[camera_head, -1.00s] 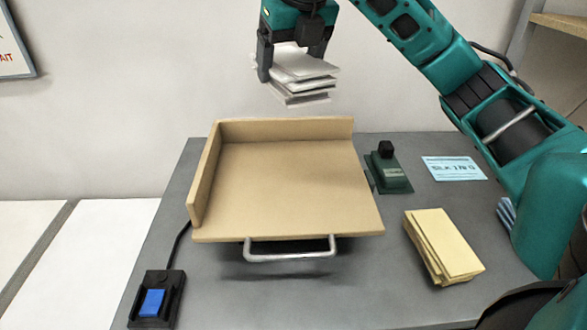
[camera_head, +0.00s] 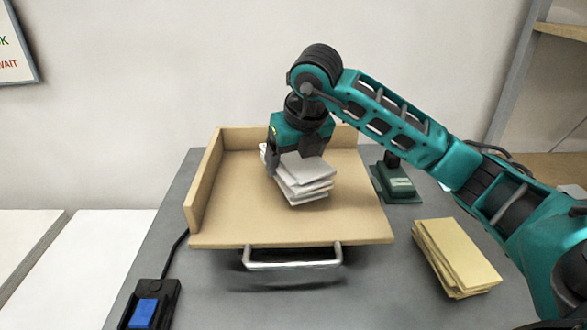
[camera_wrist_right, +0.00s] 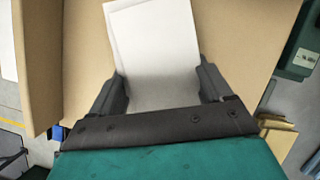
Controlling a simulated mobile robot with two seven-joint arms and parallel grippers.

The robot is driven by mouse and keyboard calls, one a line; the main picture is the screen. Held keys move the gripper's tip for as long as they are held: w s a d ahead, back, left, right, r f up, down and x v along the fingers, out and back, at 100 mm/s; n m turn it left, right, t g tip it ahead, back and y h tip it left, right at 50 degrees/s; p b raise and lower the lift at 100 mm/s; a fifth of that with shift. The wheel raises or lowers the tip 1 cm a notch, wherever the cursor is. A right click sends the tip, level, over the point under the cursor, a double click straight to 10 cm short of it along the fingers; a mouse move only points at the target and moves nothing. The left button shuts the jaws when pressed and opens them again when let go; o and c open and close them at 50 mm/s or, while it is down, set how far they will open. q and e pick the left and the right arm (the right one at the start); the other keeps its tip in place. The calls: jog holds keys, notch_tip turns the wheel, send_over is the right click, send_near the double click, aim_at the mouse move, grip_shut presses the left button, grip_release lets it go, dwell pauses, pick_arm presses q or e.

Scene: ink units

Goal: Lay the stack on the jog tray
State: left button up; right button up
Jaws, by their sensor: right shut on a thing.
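The stack (camera_head: 304,178) is a pile of white sheets or envelopes with uneven, fanned edges. My right gripper (camera_head: 292,160) is shut on it and holds it over the middle of the jog tray (camera_head: 230,218). The tray is tan, with raised walls at the back and left and a metal handle in front. I cannot tell whether the stack touches the tray floor. In the right wrist view the stack (camera_wrist_right: 155,50) lies between the two dark fingers (camera_wrist_right: 160,88). My left gripper is not in view.
A pile of yellowish envelopes (camera_head: 455,258) lies right of the tray. A green device (camera_head: 396,184) stands behind it, close to the tray's right side. A black box with a blue button (camera_head: 144,313) sits at front left. The tray's front and left floor is clear.

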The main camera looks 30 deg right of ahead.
notch_tip(320, 180, down, 2)
jog(key=shift+r, duration=0.1)
jog(key=o, duration=1.3)
